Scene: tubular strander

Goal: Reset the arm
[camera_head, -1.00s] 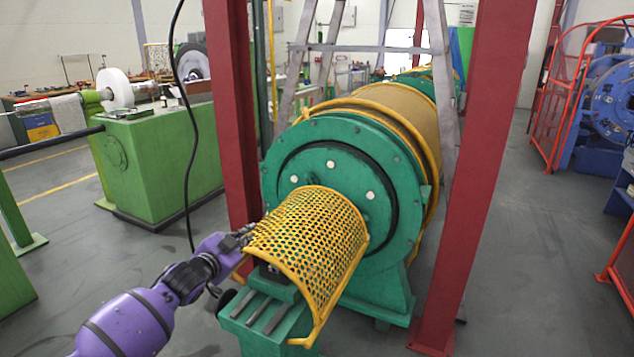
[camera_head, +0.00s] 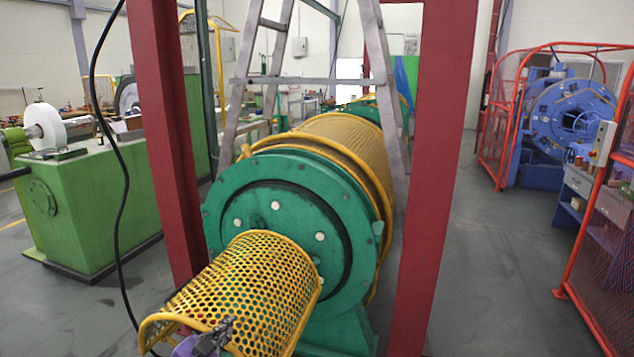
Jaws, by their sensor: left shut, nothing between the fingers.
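My left gripper (camera_head: 222,330) shows at the bottom edge of the head view, grey fingers on a purple wrist. It is shut with nothing between the fingers. It overlaps the front rim of the yellow perforated guard (camera_head: 250,280); I cannot tell whether it touches it. The guard arches in front of the round green end plate (camera_head: 340,225) of the strander. Most of my left arm is cut off below the frame. My right gripper is not in view.
Red posts stand left (camera_head: 170,130) and right (camera_head: 435,170) of the strander. A black cable (camera_head: 122,180) hangs at the left. A green machine (camera_head: 90,205) stands further left, and a red mesh fence (camera_head: 600,220) at the right. Grey floor is open between the right post and fence.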

